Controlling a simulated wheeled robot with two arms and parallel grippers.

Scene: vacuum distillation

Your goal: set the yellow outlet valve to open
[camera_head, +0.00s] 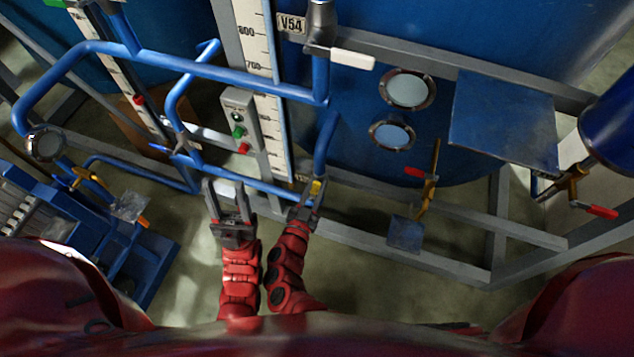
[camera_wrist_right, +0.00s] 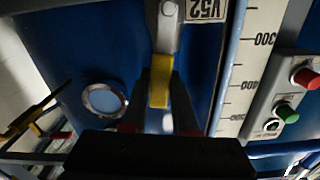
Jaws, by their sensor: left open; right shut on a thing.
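The yellow outlet valve handle (camera_head: 316,187) is a small yellow lever at the lower end of the blue pipework, right of the tall scale. In the right wrist view the yellow handle (camera_wrist_right: 160,80) hangs below a grey metal fitting, beside a V52 label (camera_wrist_right: 205,9). My right gripper (camera_head: 309,197) is shut on the yellow handle, with its fingers on both sides of it; the fingers partly hide its lower end. My left gripper (camera_head: 223,189) is open, to the left of the valve, with its fingers apart near the lower blue pipe.
A grey button box (camera_head: 238,118) with green and red buttons stands above the grippers. Blue pipes (camera_head: 200,67) and a grey frame rail (camera_head: 420,245) surround the work area. A white-handled valve (camera_head: 352,59) marked V54 is above.

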